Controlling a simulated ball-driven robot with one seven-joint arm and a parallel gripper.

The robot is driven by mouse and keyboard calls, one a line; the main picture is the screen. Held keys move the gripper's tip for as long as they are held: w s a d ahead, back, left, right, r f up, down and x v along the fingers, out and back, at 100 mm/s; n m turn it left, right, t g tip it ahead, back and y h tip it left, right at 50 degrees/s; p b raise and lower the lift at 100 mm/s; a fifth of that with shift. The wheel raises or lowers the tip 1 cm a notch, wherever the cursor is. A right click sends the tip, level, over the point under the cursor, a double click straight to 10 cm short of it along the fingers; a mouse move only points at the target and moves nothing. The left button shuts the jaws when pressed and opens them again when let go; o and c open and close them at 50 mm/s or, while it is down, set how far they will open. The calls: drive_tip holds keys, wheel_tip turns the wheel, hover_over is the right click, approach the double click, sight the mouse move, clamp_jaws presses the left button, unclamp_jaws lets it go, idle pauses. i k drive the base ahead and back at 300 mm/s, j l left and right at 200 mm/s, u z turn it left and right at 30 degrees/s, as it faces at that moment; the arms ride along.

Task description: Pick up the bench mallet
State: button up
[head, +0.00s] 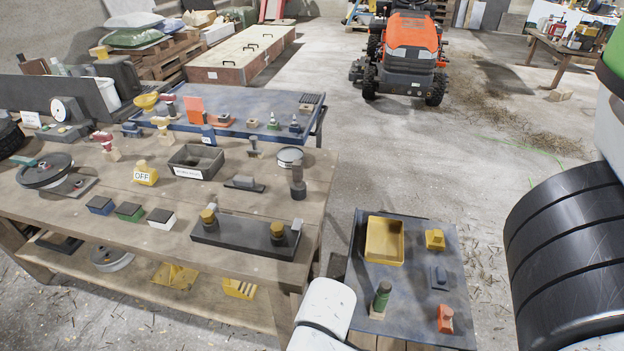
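I cannot make out the bench mallet for certain. The likeliest match is a dark upright piece with a thick lower end (298,183), standing near the right edge of the wooden workbench (205,266). It stands apart from the things around it. A low dark tool with a raised grip (244,183) lies to its left on the same bench. My gripper is not in view. White parts of my own body show at the bottom middle and the right edge.
A long dark base with two yellow-topped knobs (243,238) lies at the bench front. A black bin (196,161) and a round tin (290,157) stand behind. A low blue table (408,290) holds a yellow tray (384,239). Open floor leads to an orange tractor (411,45).

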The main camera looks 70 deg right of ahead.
sight(298, 187)
drive_tip(key=k+z, duration=0.15)
drive_tip(key=z, duration=1.35)
